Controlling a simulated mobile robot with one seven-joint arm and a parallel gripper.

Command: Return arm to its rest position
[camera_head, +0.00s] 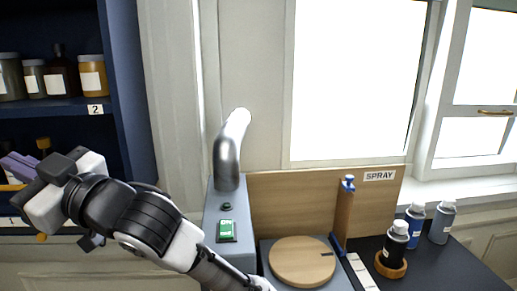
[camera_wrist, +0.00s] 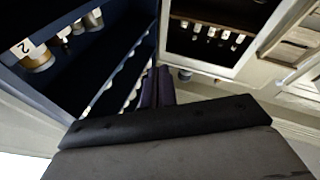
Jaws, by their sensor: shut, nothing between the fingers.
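My arm reaches from the bottom middle of the head view up to the left, bent at a black joint. My gripper (camera_head: 14,165) is at the far left, in front of the dark blue shelf unit (camera_head: 122,85). Its purple fingers also show in the wrist view (camera_wrist: 157,84), side by side and shut with nothing between them. The fingertips point toward the shelves and touch nothing that I can make out.
Jars and a bottle (camera_head: 58,72) stand on the shelf labelled 2. To the right are a grey unit with a metal pipe (camera_head: 228,150), a round wooden disc (camera_head: 302,262), a wooden SPRAY board (camera_head: 290,195) and several spray cans (camera_head: 397,238). Windows stand behind.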

